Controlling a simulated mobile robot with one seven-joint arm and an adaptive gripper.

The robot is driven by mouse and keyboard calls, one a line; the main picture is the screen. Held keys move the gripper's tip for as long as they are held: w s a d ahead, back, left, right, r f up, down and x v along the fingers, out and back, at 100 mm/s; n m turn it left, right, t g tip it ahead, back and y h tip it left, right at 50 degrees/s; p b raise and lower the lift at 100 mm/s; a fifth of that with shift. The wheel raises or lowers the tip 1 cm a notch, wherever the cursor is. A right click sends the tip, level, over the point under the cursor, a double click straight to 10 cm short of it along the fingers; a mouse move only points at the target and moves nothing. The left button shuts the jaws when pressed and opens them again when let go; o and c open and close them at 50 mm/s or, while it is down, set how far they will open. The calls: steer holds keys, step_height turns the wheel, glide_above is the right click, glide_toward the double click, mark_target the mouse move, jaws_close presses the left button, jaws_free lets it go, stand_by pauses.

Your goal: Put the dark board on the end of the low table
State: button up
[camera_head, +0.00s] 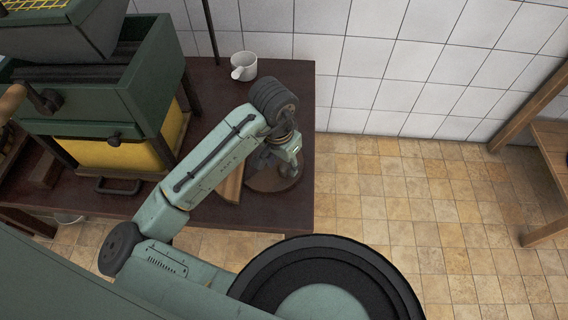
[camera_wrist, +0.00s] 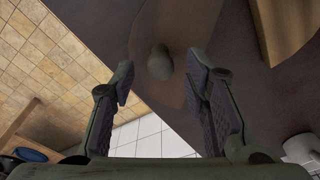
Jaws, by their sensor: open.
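A dark brown board (camera_head: 262,184) with a rounded edge lies on the dark tabletop (camera_head: 290,215), near its right end. In the wrist view the board (camera_wrist: 190,20) carries a round knob (camera_wrist: 160,64). My gripper (camera_head: 278,160) is over the board, partly hiding it in the head view. In the wrist view my gripper (camera_wrist: 160,85) is open, with one finger on each side of the knob. The fingers look apart from the knob; I cannot tell its exact depth between them.
A pale wooden piece (camera_head: 231,184) lies just left of the board. A white mug (camera_head: 244,66) stands at the back. A green machine with a yellow part (camera_head: 105,155) fills the left. A wooden table (camera_head: 552,150) stands at the far right, across open tiled floor.

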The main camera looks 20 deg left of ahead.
step_height(320, 180, up, 10)
steer(key=s, duration=0.1)
steer(key=shift+a+p, duration=0.2)
steer(key=shift+p, duration=0.15)
steer(key=shift+s, duration=0.1)
